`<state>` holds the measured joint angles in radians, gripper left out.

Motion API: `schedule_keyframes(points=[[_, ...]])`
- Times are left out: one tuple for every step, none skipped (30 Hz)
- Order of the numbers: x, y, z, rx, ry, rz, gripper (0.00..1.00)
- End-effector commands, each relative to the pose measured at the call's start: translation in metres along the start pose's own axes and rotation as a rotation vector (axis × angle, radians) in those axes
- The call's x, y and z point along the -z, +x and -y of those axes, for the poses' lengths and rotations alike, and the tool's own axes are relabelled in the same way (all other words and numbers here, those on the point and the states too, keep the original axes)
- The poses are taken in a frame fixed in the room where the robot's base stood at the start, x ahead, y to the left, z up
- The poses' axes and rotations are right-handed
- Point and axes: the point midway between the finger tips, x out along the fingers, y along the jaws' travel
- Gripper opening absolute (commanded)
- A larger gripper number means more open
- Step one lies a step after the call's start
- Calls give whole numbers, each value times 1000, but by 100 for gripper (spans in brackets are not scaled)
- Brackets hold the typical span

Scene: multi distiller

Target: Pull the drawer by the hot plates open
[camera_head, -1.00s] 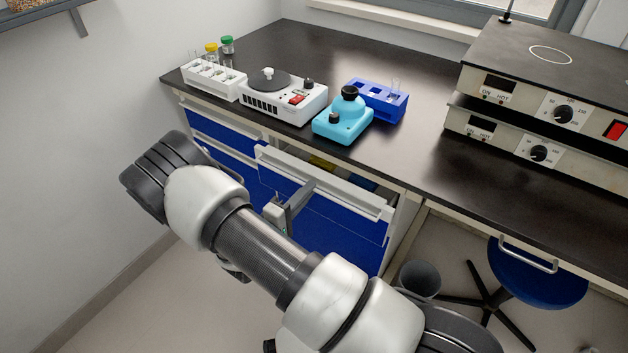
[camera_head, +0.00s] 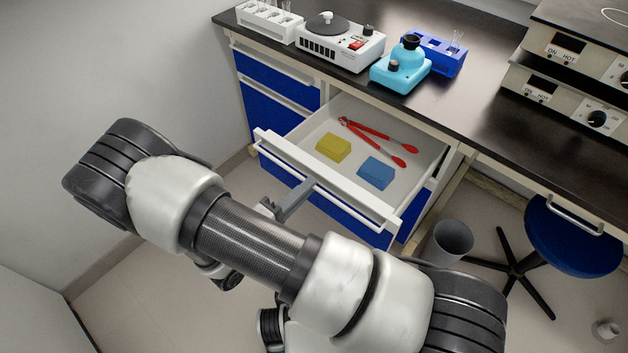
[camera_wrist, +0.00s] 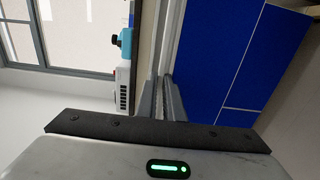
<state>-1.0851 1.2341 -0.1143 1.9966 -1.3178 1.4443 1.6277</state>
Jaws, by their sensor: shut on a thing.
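The drawer (camera_head: 420,180) stands far out of the cabinet, under the counter, with its inside in view. It has a white front edge, a long pale handle bar (camera_head: 350,208) and a blue front. My gripper (camera_head: 302,190) is at the middle of the drawer front, shut on the handle; my arm hides part of the area below. In the wrist view the gripper fingers (camera_wrist: 165,98) reach towards the pale drawer edge. Two stacked hot plates (camera_head: 560,85) stand on the counter at right.
On the black counter (camera_head: 480,100) stand a white tube rack (camera_head: 268,22), a white stirrer (camera_head: 338,45), a light-blue mixer (camera_head: 400,68) and a blue rack (camera_head: 440,55). A grey bin (camera_head: 452,243) and blue stool (camera_head: 570,240) are on the floor at right.

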Motion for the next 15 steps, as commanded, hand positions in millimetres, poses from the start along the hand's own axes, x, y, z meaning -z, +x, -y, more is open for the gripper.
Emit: schedule_keyframes(points=[[0, -3, 0, 0, -1, -1, 0], [0, -4, 0, 0, -1, -1, 0], [0, -6, 0, 0, -1, 0, 0], [0, -6, 0, 0, -1, 0, 0], [0, -7, 0, 0, -1, 0, 0], [0, -8, 0, 0, -1, 0, 0], [0, -8, 0, 0, -1, 1, 0], [0, -8, 0, 0, -1, 1, 0], [0, -8, 0, 0, -1, 1, 0], [0, -8, 0, 0, -1, 1, 0], [0, -8, 0, 0, -1, 1, 0], [0, -8, 0, 0, -1, 1, 0], [0, -8, 0, 0, -1, 1, 0], [0, -8, 0, 0, -1, 1, 0], [0, -8, 0, 0, -1, 1, 0]])
